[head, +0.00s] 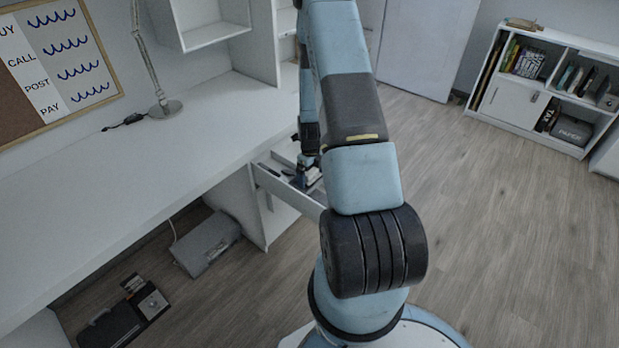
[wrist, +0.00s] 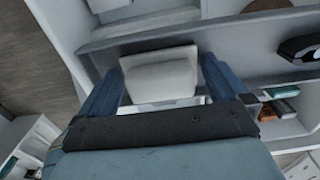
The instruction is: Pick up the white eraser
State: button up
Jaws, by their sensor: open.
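The white eraser (wrist: 160,75) shows in the wrist view as a pale block with rounded corners, between my two blue fingers. My gripper (wrist: 161,68) is open, with one finger on each side of it. A narrow gap seems to show on each side; I cannot tell whether either finger touches it. In the head view my gripper (head: 305,176) is down at the open desk drawer (head: 284,190). My arm hides part of the drawer there, and I cannot make out the eraser in that view.
The white desk (head: 130,190) stands above and left of the drawer, with a lamp base (head: 165,109) on top. A grey box (head: 206,244) lies on the floor under the desk. A low bookshelf (head: 545,85) stands at the far right. Open wooden floor (head: 500,230) lies right of my arm.

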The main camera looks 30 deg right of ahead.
aim_at(311, 171)
jog(key=shift+c, duration=0.4)
jog(key=c, duration=0.8)
jog(key=shift+r, duration=0.1)
jog(key=shift+r, duration=0.25)
notch_tip(311, 171, up, 2)
jog(key=shift+r, duration=0.15)
jog(key=s+r, duration=0.1)
jog(key=r, duration=0.1)
jog(key=s+r, duration=0.1)
jog(key=s, duration=0.1)
jog(key=s+r, duration=0.1)
jog(key=r, duration=0.1)
jog(key=shift+s+a+r, duration=0.2)
jog(key=shift+a+r, duration=0.1)
jog(key=shift+a, duration=0.1)
jog(key=s+a+r, duration=0.1)
jog(key=s+r, duration=0.3)
jog(key=s, duration=0.5)
jog(key=shift+s+a+r, duration=0.2)
jog(key=shift+a, duration=0.05)
